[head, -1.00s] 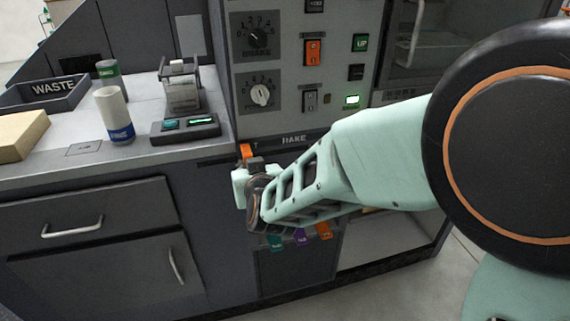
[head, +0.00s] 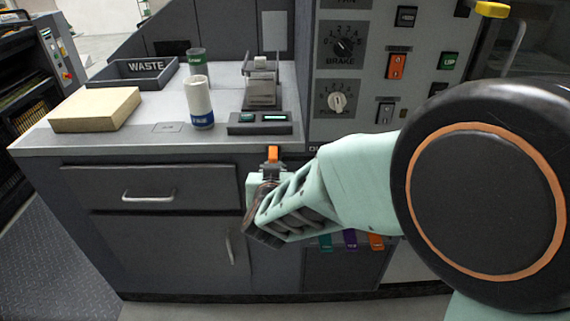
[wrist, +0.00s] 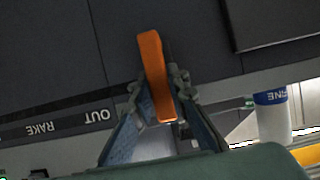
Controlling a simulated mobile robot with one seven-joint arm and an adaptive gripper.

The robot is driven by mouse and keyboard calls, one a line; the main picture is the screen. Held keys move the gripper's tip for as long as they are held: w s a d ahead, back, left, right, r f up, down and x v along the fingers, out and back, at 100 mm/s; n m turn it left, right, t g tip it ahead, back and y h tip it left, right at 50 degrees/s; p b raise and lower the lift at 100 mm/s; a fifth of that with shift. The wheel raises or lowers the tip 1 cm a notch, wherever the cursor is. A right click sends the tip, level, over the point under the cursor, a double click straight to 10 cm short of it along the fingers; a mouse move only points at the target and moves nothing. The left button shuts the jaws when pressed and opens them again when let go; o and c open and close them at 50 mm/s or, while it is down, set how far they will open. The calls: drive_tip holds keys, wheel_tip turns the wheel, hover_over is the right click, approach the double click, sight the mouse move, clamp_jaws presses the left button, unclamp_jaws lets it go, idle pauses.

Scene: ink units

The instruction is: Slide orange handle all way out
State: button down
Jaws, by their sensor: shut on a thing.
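The orange handle (head: 273,154) stands upright just below the counter's front edge, left of the grey machine panel, in the head view. In the wrist view the handle (wrist: 155,72) lies between the two fingers of my gripper (wrist: 158,90), which is shut on it. In the head view my gripper (head: 267,178) hides the handle's lower part. In the wrist view an upside-down label strip reading OUT and RAKE (wrist: 60,124) runs to the left of the handle. What the handle joins to is hidden.
Colored tabs (head: 350,239) hang below the arm.

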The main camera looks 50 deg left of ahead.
drive_tip(key=c, duration=1.9)
unclamp_jaws()
drive_tip(key=shift+s+a, duration=0.3)
drive_tip(key=shift+s, duration=0.05)
drive_tip(key=shift+o, duration=0.3)
drive_tip(key=shift+w, duration=0.1)
drive_tip(key=shift+d+r, duration=0.1)
drive_tip(key=shift+d, duration=0.05)
drive_tip(key=v, duration=1.2)
